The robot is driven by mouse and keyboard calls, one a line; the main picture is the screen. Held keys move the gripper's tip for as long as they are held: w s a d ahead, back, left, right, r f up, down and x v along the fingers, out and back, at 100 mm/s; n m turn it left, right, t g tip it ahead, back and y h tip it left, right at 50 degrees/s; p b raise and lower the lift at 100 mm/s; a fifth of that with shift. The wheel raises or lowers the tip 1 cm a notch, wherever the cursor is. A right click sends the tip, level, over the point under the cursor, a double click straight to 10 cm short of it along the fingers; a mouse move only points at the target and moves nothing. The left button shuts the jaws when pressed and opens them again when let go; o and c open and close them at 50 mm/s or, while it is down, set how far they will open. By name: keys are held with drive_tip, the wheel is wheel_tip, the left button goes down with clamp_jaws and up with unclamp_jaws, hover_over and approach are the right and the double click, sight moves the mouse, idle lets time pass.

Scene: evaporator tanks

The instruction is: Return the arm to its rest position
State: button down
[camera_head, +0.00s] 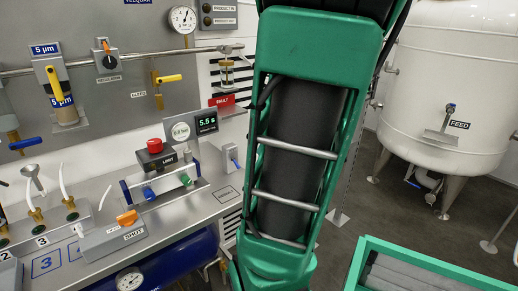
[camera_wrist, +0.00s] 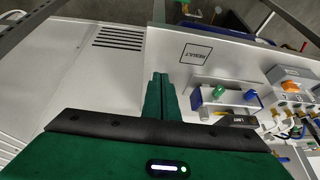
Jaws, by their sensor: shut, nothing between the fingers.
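My green arm (camera_head: 305,130) stands tall through the middle of the head view, in front of the right end of the bench. My gripper does not show in the head view. In the wrist view my gripper (camera_wrist: 161,78) shows as two green fingers side by side, closed together with nothing between them. The fingers point toward the pale bench top (camera_wrist: 210,55), left of the square marked RESULT (camera_wrist: 197,52). I cannot tell how high the fingertips are above the bench.
A white FEED tank (camera_head: 450,80) stands right. A green-framed cart (camera_head: 420,265) is at lower right. Grey floor (camera_head: 375,215) lies between.

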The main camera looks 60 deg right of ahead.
idle(0.3)
drive_tip(key=s+a+f+m+g, duration=0.1)
drive_tip(key=s+a+f+g, duration=0.1)
drive_tip(key=a, duration=0.9)
drive_tip(key=s+a+f+m+g+y, duration=0.1)
drive_tip(key=s+a+f+g, duration=0.1)
drive_tip(key=a, duration=1)
drive_tip(key=shift+f+g, duration=0.45)
drive_tip(key=shift+g, duration=0.25)
drive_tip(key=shift+w+f, duration=0.25)
drive_tip(key=shift+w, duration=0.35)
